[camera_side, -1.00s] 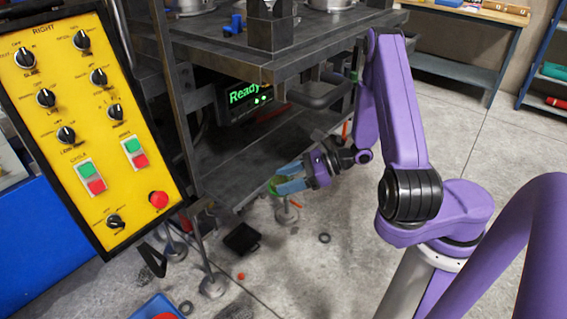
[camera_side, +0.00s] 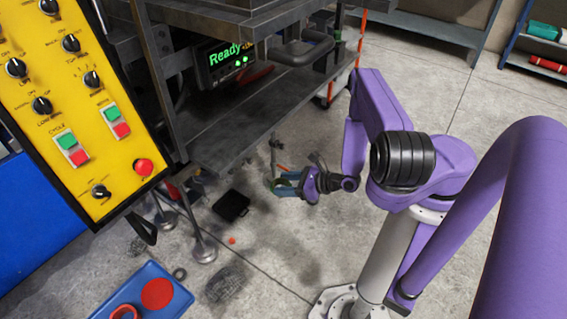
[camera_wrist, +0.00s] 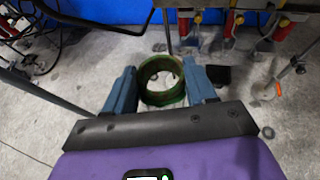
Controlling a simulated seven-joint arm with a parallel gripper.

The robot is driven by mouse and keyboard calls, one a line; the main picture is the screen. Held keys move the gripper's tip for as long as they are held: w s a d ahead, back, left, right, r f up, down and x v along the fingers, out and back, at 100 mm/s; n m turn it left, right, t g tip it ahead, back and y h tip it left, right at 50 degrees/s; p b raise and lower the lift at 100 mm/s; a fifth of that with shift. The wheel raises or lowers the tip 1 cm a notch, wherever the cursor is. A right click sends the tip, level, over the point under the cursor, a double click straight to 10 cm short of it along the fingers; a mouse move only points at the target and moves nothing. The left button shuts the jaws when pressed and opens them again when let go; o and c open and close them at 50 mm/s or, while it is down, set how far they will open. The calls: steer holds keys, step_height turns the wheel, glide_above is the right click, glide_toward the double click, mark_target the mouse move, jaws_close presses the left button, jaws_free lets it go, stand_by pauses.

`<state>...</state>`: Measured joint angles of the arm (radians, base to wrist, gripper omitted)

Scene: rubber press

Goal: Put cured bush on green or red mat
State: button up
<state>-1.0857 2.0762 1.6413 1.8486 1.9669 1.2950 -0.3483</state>
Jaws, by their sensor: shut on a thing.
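A dark green ring, the bush (camera_wrist: 163,99), sits between the two blue fingers of my gripper (camera_wrist: 160,82) in the wrist view. The fingers are shut on its outer sides. In the side view my gripper (camera_side: 284,184) is in front of the press, with the bush mostly hidden at its fingertips. A round red mat (camera_side: 157,293) lies on a blue tray (camera_side: 176,311) at the lower left, well away from my gripper. A red ring (camera_side: 124,312) is beside it, cut by the frame edge. I see no green mat.
The press's lower shelf (camera_side: 215,128) and its lit "Ready" display (camera_side: 225,56) are behind my gripper. A yellow control panel (camera_side: 75,110) stands at left. A black tray (camera_side: 231,205), metal stands (camera_side: 203,252) and small rings are on the floor.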

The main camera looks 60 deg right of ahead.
steer(key=s+a+f+n+g+y, duration=0.1)
steer(key=s+a+n+g+y, duration=0.35)
steer(key=a, duration=0.45)
steer(key=s+a+n+g+y, duration=0.3)
steer(key=s+a+n+y, duration=0.15)
steer(key=a, duration=0.45)
steer(key=s+a+r+n+g, duration=0.1)
steer(key=s+a+n+g, duration=0.1)
steer(key=s+n+g, duration=0.4)
steer(key=s+a+n+g, duration=0.3)
steer(key=s+n+g, duration=0.2)
steer(key=s, duration=0.2)
step_height(320, 180, up, 15)
steer(key=h, duration=0.1)
glide_above(160, 286)
steer(key=shift+s+d+r+g, duration=0.1)
steer(key=shift+r+g, duration=0.1)
steer(key=shift+g, duration=0.25)
steer(key=shift+f, duration=2.9)
steer(key=shift+f, duration=0.15)
